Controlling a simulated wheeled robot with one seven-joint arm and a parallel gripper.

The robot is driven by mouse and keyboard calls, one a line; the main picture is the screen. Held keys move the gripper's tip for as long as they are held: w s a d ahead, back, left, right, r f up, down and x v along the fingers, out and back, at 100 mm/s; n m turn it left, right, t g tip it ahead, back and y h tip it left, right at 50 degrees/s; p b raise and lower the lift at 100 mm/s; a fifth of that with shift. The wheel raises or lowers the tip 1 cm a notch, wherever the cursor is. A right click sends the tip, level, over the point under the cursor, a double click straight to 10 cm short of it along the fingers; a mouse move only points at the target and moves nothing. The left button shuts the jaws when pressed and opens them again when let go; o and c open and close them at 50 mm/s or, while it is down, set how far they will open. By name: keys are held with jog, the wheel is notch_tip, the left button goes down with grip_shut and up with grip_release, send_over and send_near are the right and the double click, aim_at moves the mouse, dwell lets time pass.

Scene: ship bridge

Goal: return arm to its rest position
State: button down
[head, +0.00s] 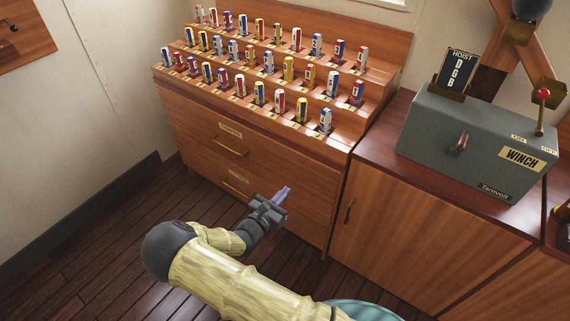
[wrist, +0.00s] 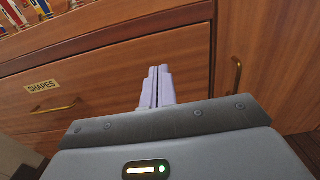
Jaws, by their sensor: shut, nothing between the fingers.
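My arm reaches from the bottom of the head view toward the front of the wooden drawer cabinet (head: 290,187). My gripper (head: 284,191) is in front of the lower drawers, to the right of the brass handles. Its two pale lilac fingers are pressed together and hold nothing. The closed fingers also show in the wrist view (wrist: 157,86), against the wood front. I cannot tell how far the fingertips are from the wood.
Stepped racks on the cabinet hold many small coloured flag rolls (head: 288,68). A brass drawer handle (head: 229,147) juts out on the left. A grey winch box (head: 470,140) stands on the right-hand cupboard (head: 400,220). The dark plank floor (head: 110,240) is clear at left.

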jog(key=s+d+r+m+g+y, duration=0.2)
jog(key=s+d+r+m+g, duration=0.2)
jog(key=s+d+m+g, duration=0.5)
jog(key=s+d+r+m+g+y, duration=0.2)
jog(key=s+d+r+m+g, duration=0.2)
jog(key=s+d+m+g, duration=0.5)
notch_tip(320, 180, up, 29)
jog(key=s+m+t+y+p, duration=0.2)
jog(key=m+t+y+p, duration=0.3)
jog(key=m+p, duration=0.6)
jog(key=y+p, duration=0.1)
jog(key=p, duration=0.7)
jog(key=shift+s+a+t, duration=0.15)
jog(key=shift+a+t, duration=0.15)
jog(key=shift+d, duration=0.1)
